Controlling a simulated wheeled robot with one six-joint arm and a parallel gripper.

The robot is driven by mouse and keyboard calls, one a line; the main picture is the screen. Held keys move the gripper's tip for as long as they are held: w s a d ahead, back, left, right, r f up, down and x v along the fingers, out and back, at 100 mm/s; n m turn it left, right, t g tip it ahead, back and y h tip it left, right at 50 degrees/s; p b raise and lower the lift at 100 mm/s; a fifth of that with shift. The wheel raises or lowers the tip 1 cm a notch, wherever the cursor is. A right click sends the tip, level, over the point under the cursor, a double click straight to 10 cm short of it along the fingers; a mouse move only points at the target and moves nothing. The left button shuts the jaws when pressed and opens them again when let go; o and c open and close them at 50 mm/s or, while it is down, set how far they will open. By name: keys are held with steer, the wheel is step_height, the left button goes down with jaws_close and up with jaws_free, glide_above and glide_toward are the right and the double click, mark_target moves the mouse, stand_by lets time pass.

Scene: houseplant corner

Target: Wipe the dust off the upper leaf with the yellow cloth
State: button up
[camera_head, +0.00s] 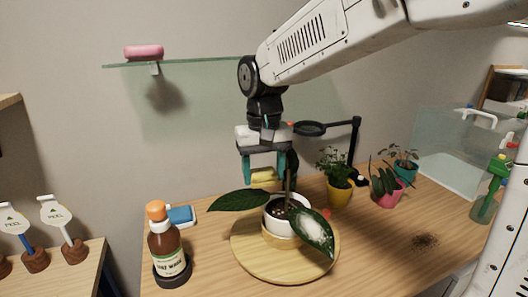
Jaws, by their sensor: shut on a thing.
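My gripper (262,170) points down above the potted plant and is shut on the yellow cloth (263,178), a small folded pad between its teal fingers. The plant stands in a white pot (272,224) with dark soil. Its left leaf (238,201) is dark green, spreads out to the left and looks clean. Its right leaf (325,243) hangs down at the front right and bears a pale dust patch (314,229). The cloth is behind and above the pot, apart from the dusty leaf. A stem passes in front of the right finger.
A round wooden board (245,252) bears the pot. A brown bottle (167,243) and blue sponge (181,215) stand left. Yellow (340,193) and pink (387,192) pots and a black-armed magnifier (311,129) stand right. A glass shelf (190,63) is behind. Spilled soil (425,241) lies right.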

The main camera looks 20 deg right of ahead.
steer(key=shift+r, duration=2.35)
